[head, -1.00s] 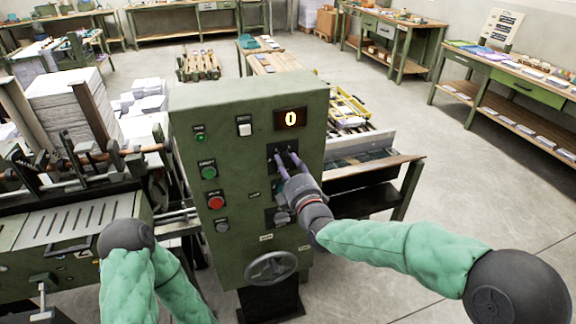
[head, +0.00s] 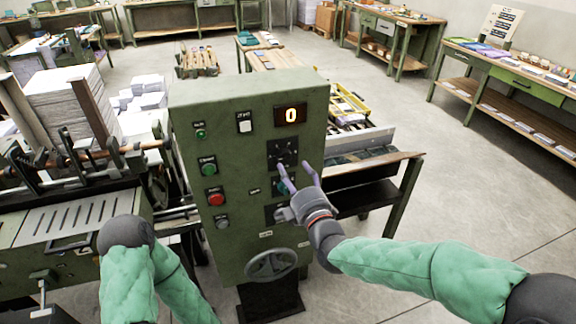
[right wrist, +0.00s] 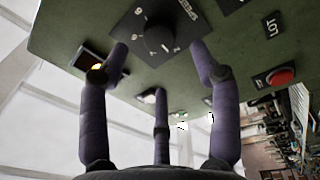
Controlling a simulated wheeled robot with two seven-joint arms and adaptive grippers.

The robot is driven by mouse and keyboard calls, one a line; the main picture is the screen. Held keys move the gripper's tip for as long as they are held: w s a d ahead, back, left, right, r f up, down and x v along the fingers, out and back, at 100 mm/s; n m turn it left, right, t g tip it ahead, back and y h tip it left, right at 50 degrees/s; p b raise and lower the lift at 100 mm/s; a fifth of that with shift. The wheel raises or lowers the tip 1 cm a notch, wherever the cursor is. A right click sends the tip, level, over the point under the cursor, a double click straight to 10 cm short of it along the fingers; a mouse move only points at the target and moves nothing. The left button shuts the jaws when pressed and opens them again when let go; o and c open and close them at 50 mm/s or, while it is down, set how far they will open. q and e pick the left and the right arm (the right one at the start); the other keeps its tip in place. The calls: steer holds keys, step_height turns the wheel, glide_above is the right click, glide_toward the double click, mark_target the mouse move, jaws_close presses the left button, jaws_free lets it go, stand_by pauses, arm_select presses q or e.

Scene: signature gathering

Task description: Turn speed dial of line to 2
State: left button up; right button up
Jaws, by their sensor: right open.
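The green control cabinet (head: 240,145) stands in the middle of the head view. Its display (head: 291,115) reads 0. Below the display, the speed dial (head: 284,152) sits on a black square plate; its setting is too small to read there. In the right wrist view the round dial (right wrist: 159,39) shows on its black plate with white digits, seen at a slant. My right gripper (head: 294,168) is open and empty, its fingers spread just below and in front of the dial, apparently clear of it. My left gripper is out of view.
The panel also has a green button (head: 208,169), a red button (head: 215,198), a white switch (head: 245,124) and a handwheel (head: 271,264) low down. A press line with a paper stack (head: 66,105) stands at left. Open floor lies at right.

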steer(key=v, duration=0.6)
steer(key=shift+s, duration=0.15)
